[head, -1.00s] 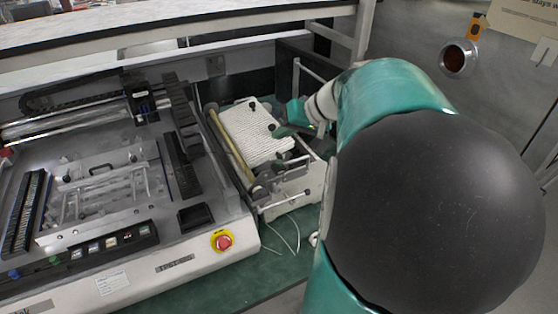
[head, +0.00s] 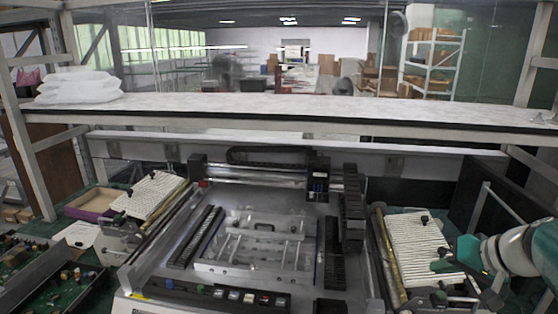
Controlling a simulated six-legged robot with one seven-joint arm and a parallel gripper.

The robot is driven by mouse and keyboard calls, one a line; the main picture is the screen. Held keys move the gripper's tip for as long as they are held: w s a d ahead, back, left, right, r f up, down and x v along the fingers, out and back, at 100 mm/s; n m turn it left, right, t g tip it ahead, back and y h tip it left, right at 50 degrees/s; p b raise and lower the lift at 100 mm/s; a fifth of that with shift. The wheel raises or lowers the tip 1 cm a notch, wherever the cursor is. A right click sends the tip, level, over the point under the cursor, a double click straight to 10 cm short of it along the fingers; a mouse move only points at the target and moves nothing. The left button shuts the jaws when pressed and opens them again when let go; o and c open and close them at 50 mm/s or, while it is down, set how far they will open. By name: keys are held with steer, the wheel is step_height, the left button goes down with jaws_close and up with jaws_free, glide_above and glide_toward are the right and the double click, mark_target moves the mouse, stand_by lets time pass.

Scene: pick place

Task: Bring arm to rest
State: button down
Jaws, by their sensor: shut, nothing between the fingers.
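My gripper (head: 442,263) shows at the right of the head view, at the end of my teal and white arm. Its small dark and teal fingers are shut with nothing seen between them. It is in front of or above the white ribbed panel (head: 412,235) of the right-hand unit. I cannot tell whether it touches the panel. The rest of my arm runs off the right edge of the picture.
A large machine (head: 255,240) with a grey bed and a row of buttons fills the middle. A long shelf (head: 300,108) crosses above it, with white bags (head: 78,86) at its left. Green circuit boards (head: 50,285) lie at the lower left.

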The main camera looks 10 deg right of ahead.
steer(key=s+a+f+n+h, duration=0.1)
steer(key=s+a, duration=0.2)
steer(key=a, duration=0.5)
steer(key=s+a+n+g+h, duration=0.1)
steer(key=s+a+n, duration=0.1)
steer(key=a, duration=0.6)
steer(key=s+a+f+n+g+h, duration=0.1)
steer(key=s+a, duration=0.3)
steer(key=a, duration=0.4)
steer(key=shift+s+f+n, duration=0.3)
steer(key=shift+s, duration=0.05)
